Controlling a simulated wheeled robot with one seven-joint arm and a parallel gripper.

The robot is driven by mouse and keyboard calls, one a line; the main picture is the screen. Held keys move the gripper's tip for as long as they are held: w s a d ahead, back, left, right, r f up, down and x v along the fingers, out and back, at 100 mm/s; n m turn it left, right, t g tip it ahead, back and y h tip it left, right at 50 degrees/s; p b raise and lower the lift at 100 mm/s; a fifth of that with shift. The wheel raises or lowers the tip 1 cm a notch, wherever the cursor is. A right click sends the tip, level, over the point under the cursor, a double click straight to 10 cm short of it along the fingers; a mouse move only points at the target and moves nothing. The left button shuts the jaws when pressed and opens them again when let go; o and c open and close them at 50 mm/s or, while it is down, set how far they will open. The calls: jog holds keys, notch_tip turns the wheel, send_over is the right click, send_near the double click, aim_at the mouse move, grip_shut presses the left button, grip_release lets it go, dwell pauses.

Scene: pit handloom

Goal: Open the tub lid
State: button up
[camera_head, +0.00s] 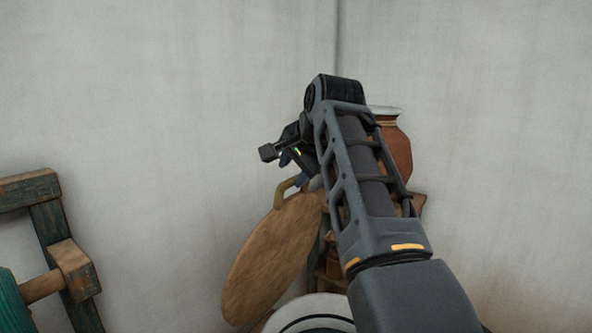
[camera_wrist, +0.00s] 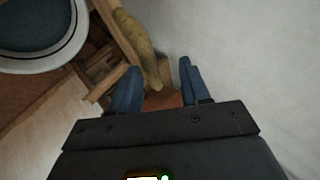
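The round wooden lid (camera_head: 273,262) stands steeply tilted in the head view, with a loop handle (camera_head: 286,190) at its upper edge. Below it the white rim of the tub (camera_head: 312,302) shows at the bottom edge. In the wrist view the tub (camera_wrist: 75,50) is at upper left, uncovered, with a dark teal inside. A narrow yellowish-brown piece (camera_wrist: 141,48), seemingly the lid edge-on, reaches down toward the space between my fingers. My gripper (camera_wrist: 158,84) has its blue fingers apart, with a gap visible beside this piece. In the head view my arm partly hides the gripper by the handle.
A reddish-brown jar (camera_head: 397,150) stands behind my arm on a wooden stand (camera_head: 418,203), near the wall corner. A wooden frame (camera_head: 50,235) with a teal roll (camera_head: 8,300) is at left. Pale walls are close behind; bare wall lies between frame and lid.

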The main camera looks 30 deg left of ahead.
jog(key=shift+s+d+r, duration=0.15)
jog(key=shift+d+r, duration=0.1)
jog(key=shift+r, duration=0.05)
jog(key=shift+r, duration=0.1)
jog(key=s+r+p, duration=0.3)
jog(key=r+p, duration=0.1)
jog(key=r, duration=0.4)
jog(key=shift+s, duration=0.25)
dwell(0.6)
jog(key=shift+a, duration=0.1)
dwell(0.5)
